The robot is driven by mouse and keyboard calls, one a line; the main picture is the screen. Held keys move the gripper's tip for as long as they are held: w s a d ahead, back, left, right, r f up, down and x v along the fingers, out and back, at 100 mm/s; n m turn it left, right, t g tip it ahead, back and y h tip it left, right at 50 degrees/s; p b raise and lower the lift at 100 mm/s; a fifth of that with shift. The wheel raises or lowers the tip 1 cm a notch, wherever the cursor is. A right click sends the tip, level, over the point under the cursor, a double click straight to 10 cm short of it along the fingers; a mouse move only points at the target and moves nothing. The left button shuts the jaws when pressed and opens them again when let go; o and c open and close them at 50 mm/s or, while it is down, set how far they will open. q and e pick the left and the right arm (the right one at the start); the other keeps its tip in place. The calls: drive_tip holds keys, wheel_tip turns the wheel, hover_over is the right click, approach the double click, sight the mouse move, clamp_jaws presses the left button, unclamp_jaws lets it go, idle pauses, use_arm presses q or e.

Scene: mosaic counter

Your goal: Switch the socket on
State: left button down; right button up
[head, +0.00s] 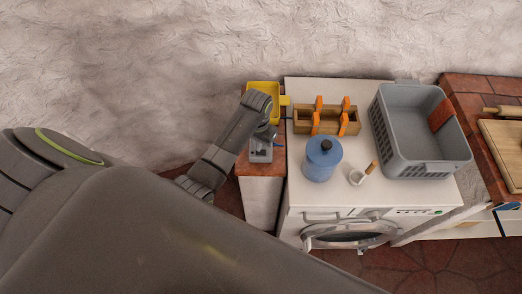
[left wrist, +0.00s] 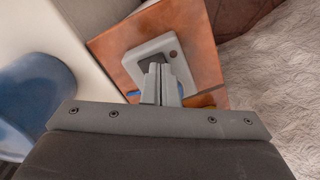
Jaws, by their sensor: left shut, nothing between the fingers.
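In the left wrist view the socket is a pale grey rounded block (left wrist: 203,60) on a reddish-brown tiled top (left wrist: 112,55). It has a dark patch near its middle and a small dark round spot at one corner. My left gripper (left wrist: 160,70) is shut and empty, its fingertips over the dark patch. I cannot tell whether they touch it, and the fingers hide part of it. In the head view my left gripper (head: 261,146) is over the narrow tiled counter left of the white machine, and largely hides the socket. My right gripper is not in view.
A yellow tray (head: 263,89) stands behind my left wrist. On the white washing machine (head: 300,170) are a blue lidded jar (head: 322,163), a wooden box with orange clips (head: 328,130), a small white mortar (head: 356,177) and a grey basket (head: 415,165). The wall is close behind.

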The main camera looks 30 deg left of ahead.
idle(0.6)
use_arm(q)
drive_tip(key=shift+f+b, duration=0.5)
drive_tip(key=shift+f, duration=0.45)
drive_tip(key=shift+s, duration=0.1)
wheel_tip(320, 180, up, 2)
drive_tip(key=shift+r+p, duration=0.2)
drive_tip(key=shift+p, duration=0.95)
drive_tip(key=shift+r, duration=2.3)
